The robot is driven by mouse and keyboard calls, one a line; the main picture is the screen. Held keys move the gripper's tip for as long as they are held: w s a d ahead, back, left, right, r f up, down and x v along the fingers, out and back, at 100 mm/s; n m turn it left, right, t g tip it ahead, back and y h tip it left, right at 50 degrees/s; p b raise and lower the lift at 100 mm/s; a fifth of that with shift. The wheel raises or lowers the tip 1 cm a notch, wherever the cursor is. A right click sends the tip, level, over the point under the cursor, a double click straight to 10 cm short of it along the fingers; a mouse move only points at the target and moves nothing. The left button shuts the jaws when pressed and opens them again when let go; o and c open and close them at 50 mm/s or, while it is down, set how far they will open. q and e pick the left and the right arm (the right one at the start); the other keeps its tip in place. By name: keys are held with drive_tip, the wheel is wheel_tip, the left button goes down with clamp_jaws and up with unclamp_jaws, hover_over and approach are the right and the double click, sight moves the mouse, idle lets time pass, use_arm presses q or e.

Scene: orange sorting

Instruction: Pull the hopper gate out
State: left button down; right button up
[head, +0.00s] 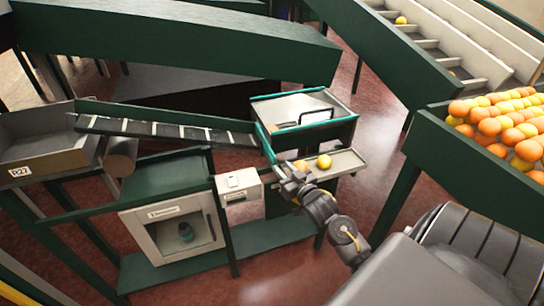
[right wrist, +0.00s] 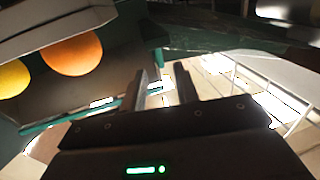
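A grey hopper-like box (head: 262,98) with a teal rim stands at the centre of the head view. A pale upright plate (head: 316,117) shows inside it; I cannot tell whether this is the gate. A shallow metal tray (head: 345,157) juts out below the box's front and carries a yellow-orange fruit (head: 324,161) and an orange one by my gripper. My right gripper (head: 284,172) is at the tray's left end, by the box's front corner. In the right wrist view its two fingers (right wrist: 164,88) are apart with nothing between them. My left gripper is not in view.
A sloping belt (head: 165,131) runs from a grey bin marked R27 (head: 50,155) to the box. A small labelled box (head: 238,186) and a white cabinet (head: 175,228) stand left of my right gripper. A green-sided crate of oranges (head: 470,165) stands at right.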

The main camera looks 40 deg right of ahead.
sight(275, 161)
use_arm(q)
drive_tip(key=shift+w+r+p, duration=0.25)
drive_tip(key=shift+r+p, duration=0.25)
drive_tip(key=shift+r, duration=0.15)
use_arm(e)
drive_tip(key=w, duration=0.5)
drive_tip(key=w+d, duration=0.1)
drive_tip(key=w, duration=0.1)
drive_tip(key=shift+w, duration=0.35)
drive_tip(key=shift+d+f, duration=0.1)
clamp_jaws()
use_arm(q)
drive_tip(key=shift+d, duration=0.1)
